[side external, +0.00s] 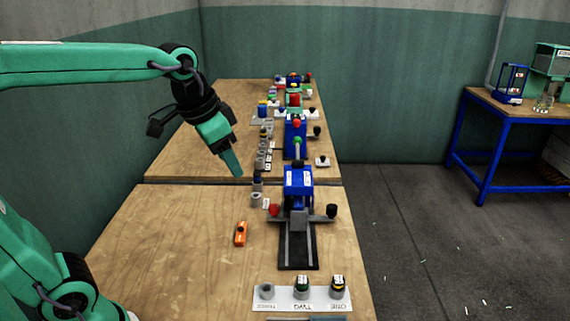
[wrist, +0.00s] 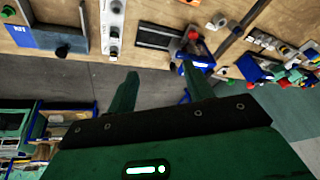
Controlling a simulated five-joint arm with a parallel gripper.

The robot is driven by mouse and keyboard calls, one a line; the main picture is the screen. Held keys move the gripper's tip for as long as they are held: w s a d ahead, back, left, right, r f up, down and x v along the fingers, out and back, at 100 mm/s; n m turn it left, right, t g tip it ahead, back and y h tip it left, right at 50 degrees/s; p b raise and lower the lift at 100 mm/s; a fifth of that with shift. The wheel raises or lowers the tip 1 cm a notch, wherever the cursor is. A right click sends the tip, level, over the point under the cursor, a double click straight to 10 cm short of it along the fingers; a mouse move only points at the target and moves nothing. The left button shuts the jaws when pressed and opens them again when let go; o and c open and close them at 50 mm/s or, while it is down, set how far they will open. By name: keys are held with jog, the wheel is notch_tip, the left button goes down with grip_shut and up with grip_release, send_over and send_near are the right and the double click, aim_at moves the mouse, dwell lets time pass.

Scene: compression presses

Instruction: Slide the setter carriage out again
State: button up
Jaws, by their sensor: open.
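A blue press (side external: 299,182) stands near the back edge of the nearer table; it also shows in the wrist view (wrist: 195,62). A dark slide track (side external: 298,250) with pale rails runs from its foot toward the camera. A grey crosspiece (side external: 312,217) lies over the track at the press's front, with a red knob (side external: 274,210) left and a black knob (side external: 331,211) right. I cannot tell which part is the setter carriage. My gripper (side external: 238,173) is open and empty, above and left of the press. Its fingers (wrist: 159,72) stand apart in the wrist view.
A white plate (side external: 285,306) holds several small pieces at the front. An orange tool (side external: 241,233) lies left of the track. More presses, such as a blue one (side external: 296,137), line the far table. A blue-framed bench (side external: 490,105) is at right. The nearer table's left is clear.

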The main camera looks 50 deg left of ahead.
jog(key=w+m+g, duration=0.1)
jog(key=w+m, duration=0.2)
jog(key=w, duration=0.8)
jog(key=m+g, duration=0.3)
jog(key=m, duration=0.3)
send_over(332, 206)
notch_tip(332, 206, down, 18)
jog(key=shift+s+r, duration=0.15)
jog(key=shift+r, duration=0.05)
jog(key=shift+f, duration=0.35)
jog(key=shift+f, duration=0.15)
jog(key=shift+f, duration=3.8)
